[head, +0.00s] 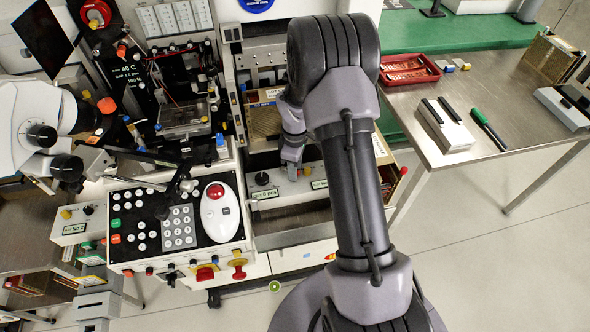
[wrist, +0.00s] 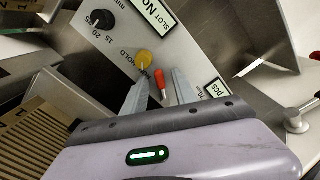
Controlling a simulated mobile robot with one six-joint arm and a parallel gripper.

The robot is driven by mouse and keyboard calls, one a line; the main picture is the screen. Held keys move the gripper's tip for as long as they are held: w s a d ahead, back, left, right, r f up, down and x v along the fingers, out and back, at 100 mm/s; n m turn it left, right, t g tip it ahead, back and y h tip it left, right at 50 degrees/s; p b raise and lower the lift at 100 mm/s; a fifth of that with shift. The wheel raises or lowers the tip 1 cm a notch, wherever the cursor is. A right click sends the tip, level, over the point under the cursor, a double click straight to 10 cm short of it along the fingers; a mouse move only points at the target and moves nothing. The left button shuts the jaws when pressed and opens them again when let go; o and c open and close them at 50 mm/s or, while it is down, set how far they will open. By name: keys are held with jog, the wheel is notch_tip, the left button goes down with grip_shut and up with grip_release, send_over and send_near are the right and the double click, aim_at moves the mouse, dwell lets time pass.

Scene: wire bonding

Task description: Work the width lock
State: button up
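A small red-tipped lever (wrist: 160,80) stands on the sloping light panel in the wrist view; I take it to be the width lock. My gripper (wrist: 157,92) is over the panel with its two grey fingers apart, one on each side of the lever. Gaps show between the red tip and both fingers, so it does not look gripped. The lever's lower part is hidden by my gripper body. In the head view my gripper (head: 291,172) points down at the panel, and I cannot make out the lever there.
A yellow knob (wrist: 143,60) is close beside the lever, and a black scaled knob (wrist: 101,19) lies farther up-left. A brown slotted part (wrist: 40,140) is at the left. In the head view, a control box (head: 180,222) with buttons is left of the panel.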

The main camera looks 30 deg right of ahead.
aim_at(285, 181)
grip_shut()
jog(key=shift+m, duration=0.3)
jog(key=m, duration=0.2)
jog(key=a+m, duration=0.1)
jog(key=s+m, duration=0.1)
jog(key=m, duration=0.1)
jog(key=shift+a+m, duration=0.3)
jog(key=shift+a, duration=0.1)
jog(key=m, duration=0.1)
jog(key=a+m+b, duration=0.1)
jog(key=m, duration=0.1)
jog(key=shift+a, duration=0.1)
jog(key=shift+a+m, duration=0.25)
jog(key=shift+m, duration=0.5)
jog(key=shift+a+m, duration=0.2)
jog(key=shift+m, duration=0.55)
jog(key=shift+w, duration=0.1)
